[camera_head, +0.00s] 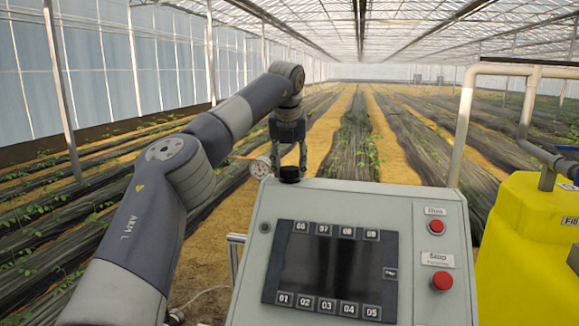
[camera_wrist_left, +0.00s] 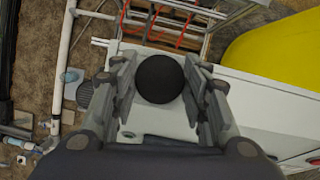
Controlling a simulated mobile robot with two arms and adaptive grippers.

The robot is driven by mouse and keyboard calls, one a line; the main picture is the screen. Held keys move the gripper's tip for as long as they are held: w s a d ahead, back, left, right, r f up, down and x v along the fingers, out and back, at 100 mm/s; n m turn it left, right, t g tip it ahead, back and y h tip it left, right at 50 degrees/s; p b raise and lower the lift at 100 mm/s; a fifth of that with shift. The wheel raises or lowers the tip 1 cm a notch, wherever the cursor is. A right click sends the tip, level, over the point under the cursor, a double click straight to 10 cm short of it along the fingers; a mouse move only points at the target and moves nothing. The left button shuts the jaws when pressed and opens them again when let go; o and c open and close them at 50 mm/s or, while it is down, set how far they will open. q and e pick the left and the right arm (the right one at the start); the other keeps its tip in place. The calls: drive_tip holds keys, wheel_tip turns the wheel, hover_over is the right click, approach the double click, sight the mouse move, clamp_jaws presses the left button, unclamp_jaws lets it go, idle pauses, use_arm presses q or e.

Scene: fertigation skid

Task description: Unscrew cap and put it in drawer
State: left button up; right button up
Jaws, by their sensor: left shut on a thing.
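My left gripper (camera_head: 289,161) reaches down from above at the back top edge of the grey control cabinet (camera_head: 420,205). Its two fingers are shut on a black cap (camera_head: 289,174). In the left wrist view the round black cap (camera_wrist_left: 159,79) sits between the finger pads, over the white top of the cabinet (camera_wrist_left: 160,118). What is under the cap is hidden, and I cannot tell whether it is threaded on or free. I cannot make out a drawer in either view. My right gripper is not in view.
A dial gauge (camera_head: 260,167) stands just left of the cap. The cabinet front has a dark screen (camera_head: 335,262) and two red buttons. A pipe frame (camera_head: 466,120) and a yellow tank (camera_head: 530,245) stand at the right.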

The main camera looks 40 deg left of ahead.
sight(290, 166)
use_arm(q)
drive_tip(key=shift+r, duration=1.45)
drive_tip(key=shift+r, duration=0.1)
drive_tip(key=shift+r, duration=0.95)
drive_tip(key=shift+d+r, duration=0.15)
drive_tip(key=shift+r, duration=0.35)
drive_tip(key=shift+f, duration=0.1)
